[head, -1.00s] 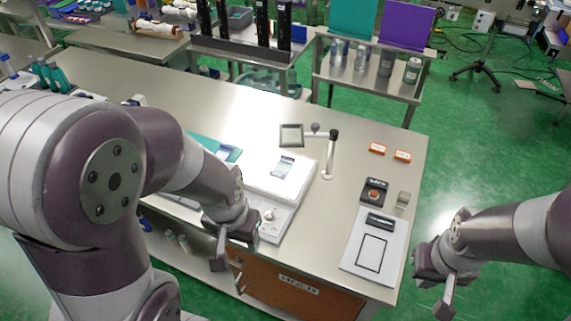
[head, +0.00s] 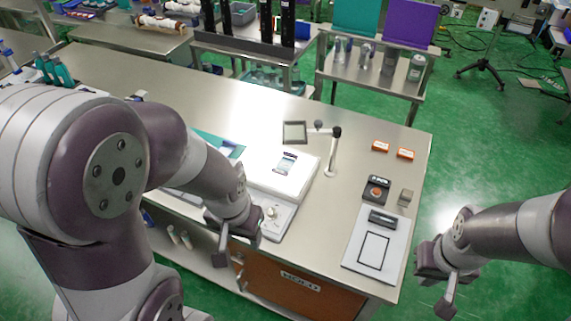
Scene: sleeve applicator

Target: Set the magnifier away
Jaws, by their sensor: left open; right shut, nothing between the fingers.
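The magnifier (head: 294,132) is a square framed lens on a jointed arm, held by an upright stand (head: 332,155) on the steel bench. The lens hangs over the back of a white block (head: 290,176) with a small dark-topped label on it. My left gripper (head: 232,256) is open and empty at the bench's front edge, in front of the white device and short of the magnifier. My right gripper (head: 446,290) is shut and empty, off the right side of the bench. My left arm hides part of the bench's left side.
A white panel with a black outline (head: 374,249), a black box with an orange button (head: 376,190), a small grey block (head: 405,197) and orange boxes (head: 380,146) lie on the right. A teal folder (head: 232,150) lies behind my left arm. The back middle is clear.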

